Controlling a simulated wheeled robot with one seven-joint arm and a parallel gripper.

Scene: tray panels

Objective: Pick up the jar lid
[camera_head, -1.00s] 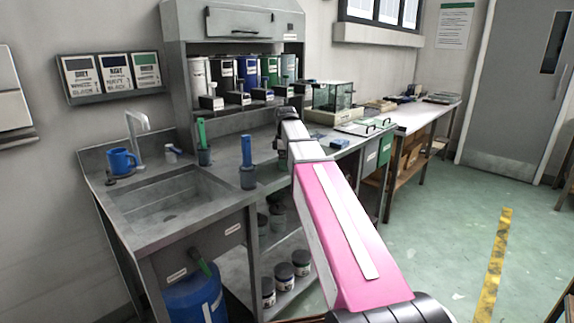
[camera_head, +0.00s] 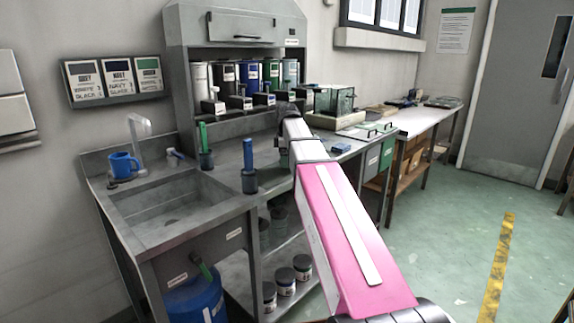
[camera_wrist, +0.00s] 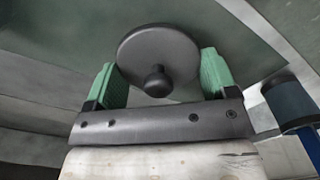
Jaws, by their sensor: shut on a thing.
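The jar lid (camera_wrist: 150,50) is a dark grey disc with a round knob in its middle. In the wrist view it lies between the two green fingers of my gripper (camera_wrist: 158,64), with the knob toward the camera. My gripper is shut on the lid, with one finger at its left edge and one at its right. In the head view my pink and white arm reaches over the counter, and its far end hides the fingers and the lid from sight.
A grey counter with a sink (camera_head: 170,205) is at the left. A dark pot with a blue handle (camera_head: 249,180) stands left of my arm. A row of cans (camera_head: 250,75) is behind, and a glass-sided case (camera_head: 333,100) is to the right. Green floor is open at the right.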

